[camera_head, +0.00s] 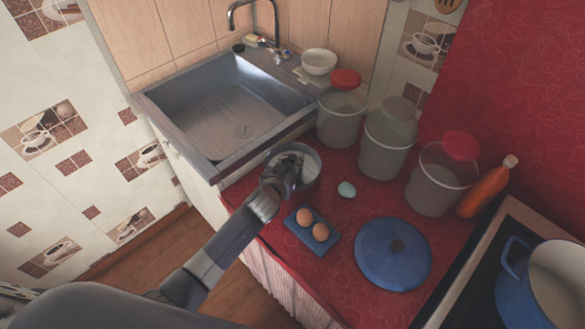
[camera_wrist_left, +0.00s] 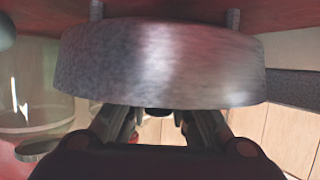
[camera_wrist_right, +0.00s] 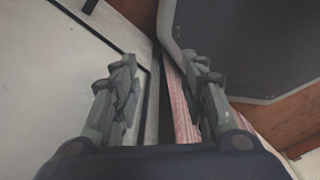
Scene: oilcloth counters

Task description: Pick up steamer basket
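The steamer basket appears to be the round grey metal vessel (camera_head: 312,165) on the red counter, beside the sink. In the left wrist view its curved metal wall (camera_wrist_left: 160,62) fills the upper middle, with two short feet above it. My left gripper (camera_head: 284,168) is at the near-left rim of the basket in the head view. In the left wrist view my left gripper's fingers (camera_wrist_left: 158,122) stand apart, but the basket wall hides their tips, so I cannot tell whether they hold it. My right gripper (camera_wrist_right: 163,75) is open and empty.
The sink (camera_head: 225,105) lies behind left; a blue pot (camera_head: 513,290) stands on the stove. Free red counter lies before the lid.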

